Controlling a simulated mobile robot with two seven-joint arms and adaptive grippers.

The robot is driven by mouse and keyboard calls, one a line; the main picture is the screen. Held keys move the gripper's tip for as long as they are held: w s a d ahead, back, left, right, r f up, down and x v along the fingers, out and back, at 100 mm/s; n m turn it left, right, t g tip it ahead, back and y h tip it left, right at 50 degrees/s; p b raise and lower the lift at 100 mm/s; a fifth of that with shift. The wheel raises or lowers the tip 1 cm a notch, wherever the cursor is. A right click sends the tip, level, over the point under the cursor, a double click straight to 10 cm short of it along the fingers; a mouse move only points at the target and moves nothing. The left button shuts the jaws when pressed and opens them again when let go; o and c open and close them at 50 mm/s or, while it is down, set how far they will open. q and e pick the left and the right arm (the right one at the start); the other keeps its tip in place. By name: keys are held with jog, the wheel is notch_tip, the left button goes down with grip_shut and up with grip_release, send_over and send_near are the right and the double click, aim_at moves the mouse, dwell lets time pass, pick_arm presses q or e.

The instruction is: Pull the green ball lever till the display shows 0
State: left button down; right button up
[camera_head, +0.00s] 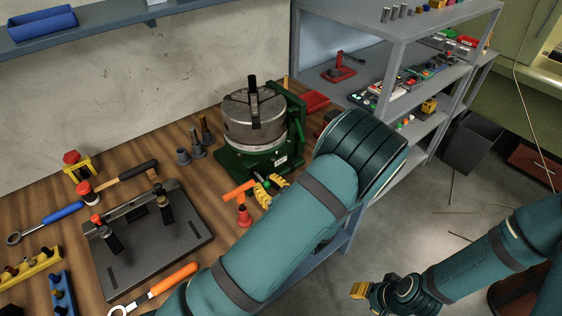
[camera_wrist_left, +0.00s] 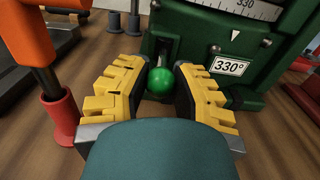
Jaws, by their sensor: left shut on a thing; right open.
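The green machine (camera_head: 244,160) with a round grey chuck on top (camera_head: 253,118) stands on the wooden bench. The green ball lever (camera_wrist_left: 160,81) sits low on the machine's front. My left gripper (camera_head: 268,188) has its yellow fingers on either side of the ball and is shut on it; the fingers also show in the left wrist view (camera_wrist_left: 158,92). My right gripper (camera_head: 362,290) is open and empty over the floor at the lower right.
An orange-handled tool in a red holder (camera_wrist_left: 62,117) stands close to the left of my left gripper. A dark fixture plate (camera_head: 150,250) lies on the bench at the left. Grey shelves (camera_head: 385,52) stand behind at the right.

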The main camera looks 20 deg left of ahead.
pick_arm(q)
jog(key=shift+w+d, duration=0.45)
jog(key=shift+w, duration=0.2)
jog(key=shift+w+d, duration=0.25)
jog(key=shift+w, duration=0.35)
jog(key=shift+s+a, duration=0.1)
jog(key=shift+s, duration=0.05)
